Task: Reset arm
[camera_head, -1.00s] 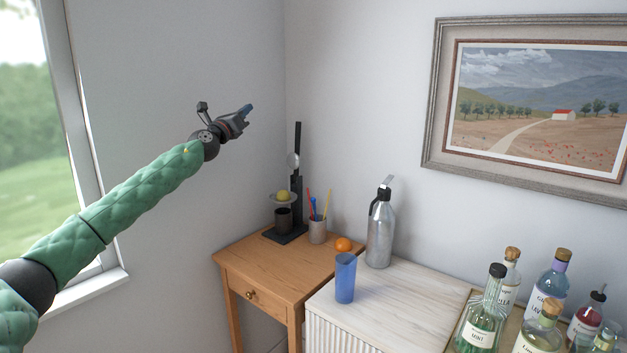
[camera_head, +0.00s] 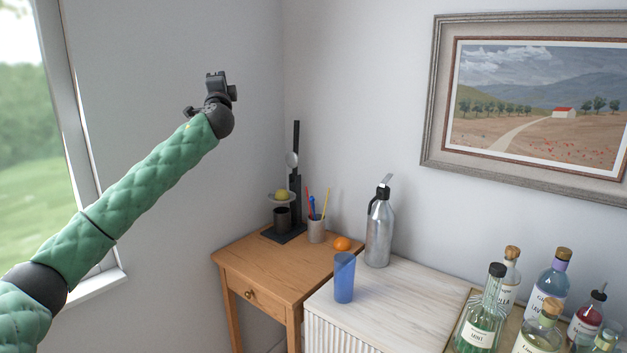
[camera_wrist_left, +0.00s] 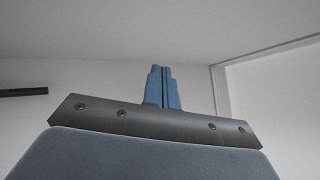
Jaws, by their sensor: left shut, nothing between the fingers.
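My left arm reaches up from the lower left in its green quilted sleeve. In the head view, my left gripper (camera_head: 217,84) is raised in the air in front of the bare wall, above and to the left of the wooden side table. In the left wrist view, its blue fingers (camera_wrist_left: 163,88) are together with nothing between them, against the wall and ceiling. My right gripper is in neither view.
The wooden table (camera_head: 240,262) holds a black stand (camera_head: 295,190), a pencil cup (camera_head: 316,230) and an orange (camera_head: 342,243). A blue tumbler (camera_head: 344,280) and a steel flask (camera_head: 379,235) stand on the white cabinet (camera_head: 400,300). Several bottles stand at right. A window is at left.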

